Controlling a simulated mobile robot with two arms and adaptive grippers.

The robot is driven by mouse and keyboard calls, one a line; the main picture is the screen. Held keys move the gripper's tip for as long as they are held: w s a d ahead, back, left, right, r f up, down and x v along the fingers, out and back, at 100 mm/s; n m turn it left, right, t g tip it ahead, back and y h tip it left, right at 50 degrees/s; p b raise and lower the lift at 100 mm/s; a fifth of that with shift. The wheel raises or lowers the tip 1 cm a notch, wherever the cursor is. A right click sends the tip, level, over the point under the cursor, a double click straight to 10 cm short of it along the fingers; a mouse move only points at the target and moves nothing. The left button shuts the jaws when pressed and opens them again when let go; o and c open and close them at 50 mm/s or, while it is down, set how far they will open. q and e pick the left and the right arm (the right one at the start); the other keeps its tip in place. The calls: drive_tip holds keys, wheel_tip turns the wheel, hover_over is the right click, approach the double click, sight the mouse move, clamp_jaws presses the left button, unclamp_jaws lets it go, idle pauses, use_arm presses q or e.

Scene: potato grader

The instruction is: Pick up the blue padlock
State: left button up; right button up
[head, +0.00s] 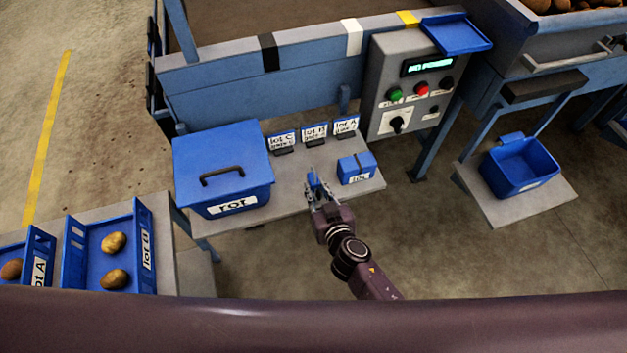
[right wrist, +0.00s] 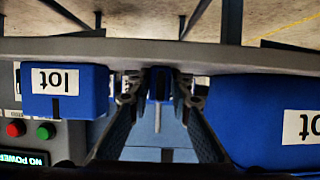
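The blue padlock (head: 313,180) is on the grey bench, partly hidden by my right gripper in the head view. In the right wrist view the padlock (right wrist: 158,83) shows as a small blue body with a thin grey bar, between the two fingertips. My right gripper (head: 321,190) is open, its fingers spread on either side of the padlock. In the right wrist view the gripper (right wrist: 159,92) seems to have a gap between each fingertip and the padlock; contact is hard to tell. My left gripper is not in view.
A blue lidded bin marked "rot" (head: 237,207) stands left of the gripper. A small blue box marked "lot" (head: 355,166) stands close on its right. Several lot cards (head: 315,132) stand behind. A grey control panel (head: 385,65) rises at the back right.

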sight(316, 185)
drive_tip(key=shift+c, duration=1.1)
clamp_jaws()
drive_tip(key=shift+r, duration=0.15)
drive_tip(key=shift+r, duration=0.25)
wheel_tip(316, 185, up, 9)
drive_tip(key=p, duration=0.4)
drive_tip(key=shift+f+p, duration=0.2)
drive_tip(key=shift+p, duration=0.15)
wheel_tip(316, 185, up, 11)
drive_tip(key=p, duration=0.1)
drive_tip(key=shift+f, duration=0.15)
